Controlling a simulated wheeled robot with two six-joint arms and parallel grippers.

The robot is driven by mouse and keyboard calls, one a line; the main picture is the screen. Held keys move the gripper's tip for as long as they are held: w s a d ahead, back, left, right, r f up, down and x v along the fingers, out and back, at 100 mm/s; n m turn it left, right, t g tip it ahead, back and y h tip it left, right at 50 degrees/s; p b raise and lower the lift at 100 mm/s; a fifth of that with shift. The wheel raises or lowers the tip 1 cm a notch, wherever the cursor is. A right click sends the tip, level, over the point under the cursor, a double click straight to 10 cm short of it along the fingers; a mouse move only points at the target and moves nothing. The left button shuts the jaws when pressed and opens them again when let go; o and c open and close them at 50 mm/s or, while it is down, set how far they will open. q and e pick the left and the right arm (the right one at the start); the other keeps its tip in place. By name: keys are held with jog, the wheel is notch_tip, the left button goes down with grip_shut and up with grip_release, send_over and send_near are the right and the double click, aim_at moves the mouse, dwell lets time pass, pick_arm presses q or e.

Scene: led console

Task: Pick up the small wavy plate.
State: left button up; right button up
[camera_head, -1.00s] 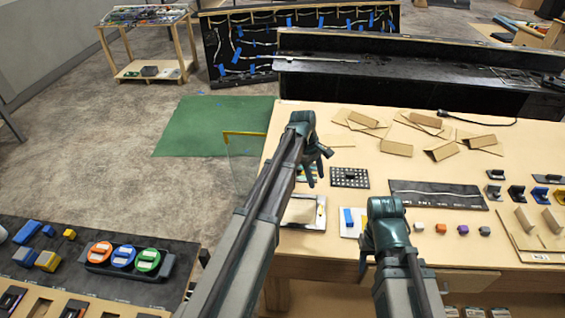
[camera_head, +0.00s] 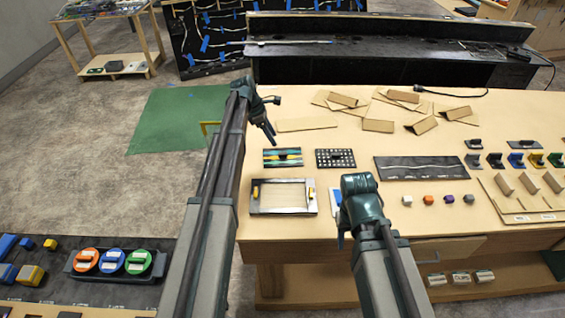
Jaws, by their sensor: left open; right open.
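The small wavy plate (camera_head: 283,157) is a flat rectangle with blue, teal and yellow wavy bands and a dark spot in its middle. It lies on the wooden table left of a black perforated plate (camera_head: 335,158). My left gripper (camera_head: 271,133) is open, pointing down just behind and slightly left of the wavy plate, apparently above the table and apart from the plate. My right gripper (camera_head: 341,238) is open near the table's front edge; its fingers are mostly hidden by its own wrist.
A framed tray (camera_head: 310,209) lies in front of the wavy plate. A black panel (camera_head: 420,168) and several small coloured cubes are to the right. Cardboard pieces (camera_head: 378,125) lie behind. My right wrist partly covers a white and blue piece.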

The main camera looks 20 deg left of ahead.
pick_arm(q)
jog(key=b, duration=0.3)
send_over(283, 153)
jog(key=s+a, duration=0.2)
jog(key=f, duration=0.4)
jog(key=shift+w+a, duration=0.2)
jog(key=shift+w, duration=0.05)
jog(key=shift+d+f, duration=0.1)
jog(key=shift+d, duration=0.05)
pick_arm(e)
notch_tip(283, 153, down, 4)
jog(key=shift+f, duration=0.1)
pick_arm(q)
jog(key=b+x, duration=0.5)
jog(key=shift+w+f, duration=0.2)
jog(key=shift+w, duration=0.15)
jog(key=shift+r, duration=0.1)
pick_arm(e)
notch_tip(283, 153, down, 5)
jog(key=shift+r, duration=0.1)
pick_arm(q)
grip_shut()
